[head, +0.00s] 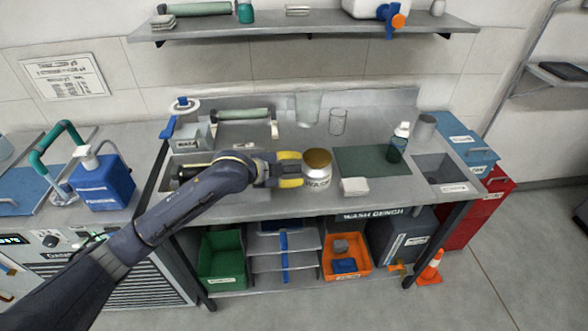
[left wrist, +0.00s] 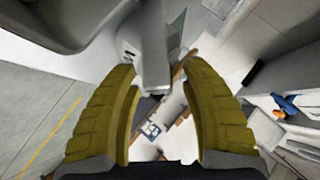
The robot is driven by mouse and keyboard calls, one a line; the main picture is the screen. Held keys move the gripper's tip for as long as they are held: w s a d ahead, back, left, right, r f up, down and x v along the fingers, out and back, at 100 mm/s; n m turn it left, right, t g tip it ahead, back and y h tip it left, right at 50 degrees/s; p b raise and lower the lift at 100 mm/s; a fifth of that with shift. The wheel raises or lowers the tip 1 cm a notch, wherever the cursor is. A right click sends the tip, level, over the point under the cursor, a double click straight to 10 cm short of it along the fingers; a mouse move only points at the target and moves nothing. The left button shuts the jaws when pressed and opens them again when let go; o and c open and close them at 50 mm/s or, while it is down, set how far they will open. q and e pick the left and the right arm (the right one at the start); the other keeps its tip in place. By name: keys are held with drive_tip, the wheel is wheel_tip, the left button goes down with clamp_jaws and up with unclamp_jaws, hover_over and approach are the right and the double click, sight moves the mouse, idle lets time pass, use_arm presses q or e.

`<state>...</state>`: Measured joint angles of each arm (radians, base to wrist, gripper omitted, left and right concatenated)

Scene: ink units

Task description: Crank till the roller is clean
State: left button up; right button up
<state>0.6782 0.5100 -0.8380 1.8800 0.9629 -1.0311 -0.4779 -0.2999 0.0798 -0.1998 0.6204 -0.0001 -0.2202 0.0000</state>
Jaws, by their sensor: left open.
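A green-grey roller (head: 243,114) lies in a stand at the back left of the wash bench. A labelled grey box (head: 196,138) with a white disc (head: 184,105) and a blue handle (head: 168,128) stands left of it; this looks like the crank. A dark cylinder lies in a trough (head: 172,160) below, partly hidden by my arm. My left gripper (head: 290,170) is open, its yellow fingers just left of a WASH jar (head: 318,184) with a brown top; I cannot tell if they touch. In the left wrist view the open fingers (left wrist: 163,115) frame a cluttered background. My right gripper is out of view.
A green mat (head: 365,158), white cloth (head: 354,187), squeeze bottle (head: 399,141), glass (head: 337,121) and sink (head: 436,170) lie to the right. A blue jug (head: 104,182) stands left. A shelf (head: 300,25) hangs above the bench. Bins sit underneath.

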use_arm(q)
drive_tip(key=shift+c, duration=0.5)
clamp_jaws()
drive_tip(key=shift+a, duration=0.1)
